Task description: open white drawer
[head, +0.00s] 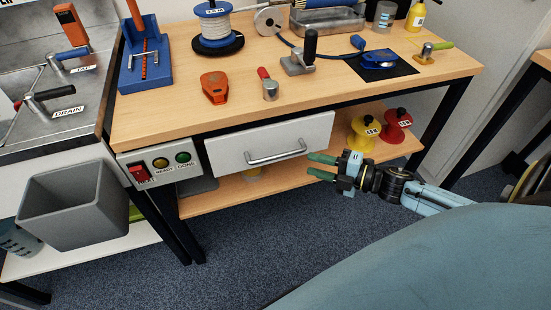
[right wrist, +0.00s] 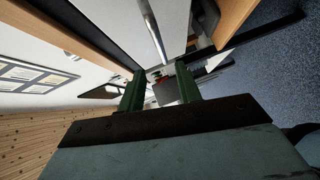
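The white drawer (head: 235,148) sits under the wooden workbench top, with a silver bar handle (head: 276,157) across its front. The drawer front looks flush or nearly flush with the bench frame. My right gripper (head: 320,168) is open, its green fingers pointing left, just right of the handle and apart from it. In the right wrist view the open fingers (right wrist: 157,92) have nothing between them, and the silver handle (right wrist: 153,30) shows above them beside the white drawer front (right wrist: 118,18). My left gripper is not in view.
A control box (head: 160,165) is left of the drawer. A yellow spool (head: 364,131) and a red spool (head: 397,124) stand on the lower shelf (head: 225,200). A grey bin (head: 75,207) hangs at the left. The blue carpet (head: 245,245) before the drawer is clear.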

